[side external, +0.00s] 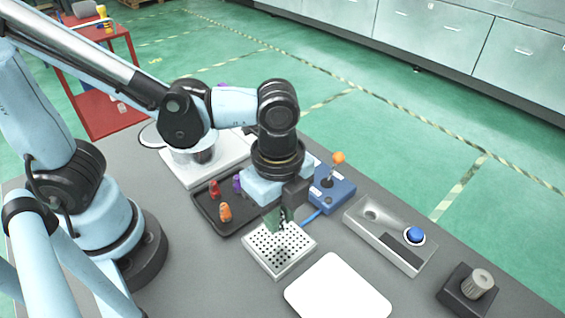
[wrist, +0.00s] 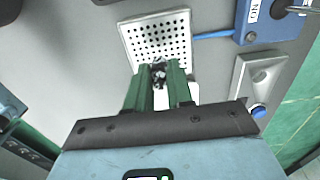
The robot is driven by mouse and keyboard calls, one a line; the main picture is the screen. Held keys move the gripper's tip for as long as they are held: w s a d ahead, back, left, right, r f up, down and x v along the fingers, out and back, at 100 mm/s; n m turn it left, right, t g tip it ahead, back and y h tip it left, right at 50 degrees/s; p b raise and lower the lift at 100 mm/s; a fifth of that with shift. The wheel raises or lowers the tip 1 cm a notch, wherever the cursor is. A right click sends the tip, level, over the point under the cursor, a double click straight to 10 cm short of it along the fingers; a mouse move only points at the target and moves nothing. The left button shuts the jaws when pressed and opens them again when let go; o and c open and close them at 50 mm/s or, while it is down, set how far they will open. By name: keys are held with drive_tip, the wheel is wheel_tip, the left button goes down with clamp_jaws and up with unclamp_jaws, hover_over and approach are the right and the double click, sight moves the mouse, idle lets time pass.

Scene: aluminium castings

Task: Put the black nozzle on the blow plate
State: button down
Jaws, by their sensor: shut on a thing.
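The blow plate (side external: 264,262) is a pale square plate full of small holes, in the middle of the table; its holed face also fills the top middle of the wrist view (wrist: 139,47). My gripper (side external: 279,219) points down over its far part, its green fingers shut on the black nozzle. In the wrist view the nozzle (wrist: 159,73) shows dark between the fingertips, in front of the near edge of the plate. The fingers partly hide it in the side view. I cannot tell whether it touches the plate.
A black tray (side external: 206,222) with red, orange and purple nozzles lies left of the plate. A blue box (side external: 336,192) with an orange-knobbed lever joins the plate by a blue hose. A white pad (side external: 338,291), a grey blue-button box (side external: 378,233) and a knob box (side external: 468,291) stand nearer and right.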

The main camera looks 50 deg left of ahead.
drive_tip(key=shift+f, duration=1.9)
drive_tip(key=shift+f, duration=0.15)
drive_tip(key=c, duration=1)
unclamp_jaws()
wheel_tip(320, 180, up, 12)
drive_tip(key=shift+r, duration=0.1)
drive_tip(key=w+a+n+t, duration=0.3)
drive_tip(key=a+n, duration=0.5)
drive_tip(key=n, duration=0.1)
drive_tip(key=w+a+f+n+t, duration=0.1)
drive_tip(key=w+a+n+t, duration=0.2)
drive_tip(key=a+n, duration=0.5)
drive_tip(key=shift+a+f+n+t, duration=0.15)
drive_tip(key=shift+a+n+t, duration=0.15)
drive_tip(key=shift+n+t, duration=0.25)
